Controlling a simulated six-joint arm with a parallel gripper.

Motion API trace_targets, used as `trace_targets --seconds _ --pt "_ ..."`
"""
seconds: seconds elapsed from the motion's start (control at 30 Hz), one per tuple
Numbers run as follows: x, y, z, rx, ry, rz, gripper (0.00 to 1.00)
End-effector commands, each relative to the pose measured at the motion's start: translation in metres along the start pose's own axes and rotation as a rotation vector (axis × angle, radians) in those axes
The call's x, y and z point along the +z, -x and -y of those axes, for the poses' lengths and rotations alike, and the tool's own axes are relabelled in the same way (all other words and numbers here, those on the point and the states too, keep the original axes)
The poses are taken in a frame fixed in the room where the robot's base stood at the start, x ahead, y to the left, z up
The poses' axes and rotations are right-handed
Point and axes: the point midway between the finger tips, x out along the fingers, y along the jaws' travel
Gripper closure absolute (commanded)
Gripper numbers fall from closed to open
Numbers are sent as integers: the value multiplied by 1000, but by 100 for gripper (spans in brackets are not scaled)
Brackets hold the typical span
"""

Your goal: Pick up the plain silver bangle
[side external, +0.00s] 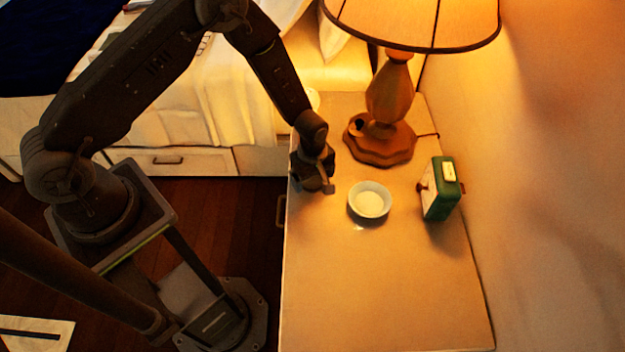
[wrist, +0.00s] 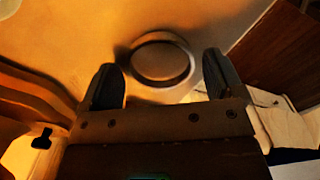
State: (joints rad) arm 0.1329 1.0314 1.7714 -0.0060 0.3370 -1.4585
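A round band, which looks like the bangle (wrist: 161,83), lies flat on the nightstand in the wrist view. It looks brownish in the warm, dim light, so its silver colour is not clear. My gripper (wrist: 164,82) is open, with one dark finger on either side of the band's near part. The band appears just beyond the fingertips; whether they touch it I cannot tell. In the side view my gripper (side external: 317,188) points down, low over the left part of the nightstand. The band is not visible there, apparently hidden by the gripper.
A white dish (side external: 370,203) stands just right of my gripper. A lamp (side external: 389,95) stands behind, and a green-and-white box-like object (side external: 440,188) is farther right. The nightstand (side external: 375,295) is clear in front; its left edge is close to my gripper.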

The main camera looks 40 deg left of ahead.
Motion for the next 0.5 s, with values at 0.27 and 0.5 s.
trace_targets --seconds 0.27,0.5 --pt "0 0 0 -1 0 0 40" --pt "0 0 0 -1 0 0 62"
